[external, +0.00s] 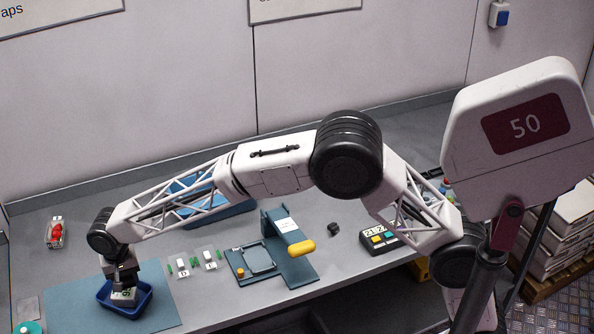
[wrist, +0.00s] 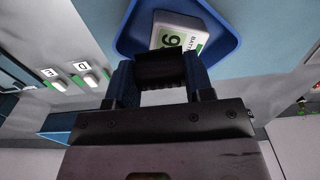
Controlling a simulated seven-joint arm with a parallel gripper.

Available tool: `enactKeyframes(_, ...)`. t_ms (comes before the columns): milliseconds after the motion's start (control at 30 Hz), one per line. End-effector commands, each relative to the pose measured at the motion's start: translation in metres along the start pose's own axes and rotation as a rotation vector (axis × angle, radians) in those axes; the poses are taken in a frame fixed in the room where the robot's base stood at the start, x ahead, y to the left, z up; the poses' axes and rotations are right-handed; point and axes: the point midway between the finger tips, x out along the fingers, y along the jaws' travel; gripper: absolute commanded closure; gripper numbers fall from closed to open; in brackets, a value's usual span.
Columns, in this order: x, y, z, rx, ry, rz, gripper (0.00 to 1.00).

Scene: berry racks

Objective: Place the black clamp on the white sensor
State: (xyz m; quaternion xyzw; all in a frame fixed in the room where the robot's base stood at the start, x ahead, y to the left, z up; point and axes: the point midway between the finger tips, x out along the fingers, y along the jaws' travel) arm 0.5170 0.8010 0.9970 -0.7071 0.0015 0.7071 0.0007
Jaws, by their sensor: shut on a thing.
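My gripper (external: 122,282) points down over a blue tray (external: 148,304) at the left. In the wrist view my gripper (wrist: 160,86) is shut on a dark ridged piece (wrist: 160,68), which looks like the black clamp. A white block (wrist: 180,32) with green edges and a large numeral lies in the blue tray (wrist: 231,45), just beyond the held piece; I cannot tell whether they touch. Two small white units with green ends and letter labels, one (external: 183,270) beside the other (external: 210,260), sit right of the tray; either may be the white sensor.
A blue-grey fixture (external: 285,232) with a yellow handle (external: 301,249) stands mid-bench. A small dark block (external: 333,229) lies to its right, near a button box (external: 380,236). The blue mat (external: 70,312) has bare room.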

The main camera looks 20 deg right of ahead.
Motion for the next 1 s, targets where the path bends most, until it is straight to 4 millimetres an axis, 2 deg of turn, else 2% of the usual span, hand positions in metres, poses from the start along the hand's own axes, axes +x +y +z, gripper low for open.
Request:
enactKeyframes(233, 0.002, -0.017, -0.011, 0.0, 0.0, 0.0, 0.74)
enactKeyframes(667, 0.003, -0.02, -0.013, 0.0, 0.0, 0.0, 0.74)
enactKeyframes(1000, 0.03, -0.02, -0.013, 0.0, 0.0, 0.001, 0.74)
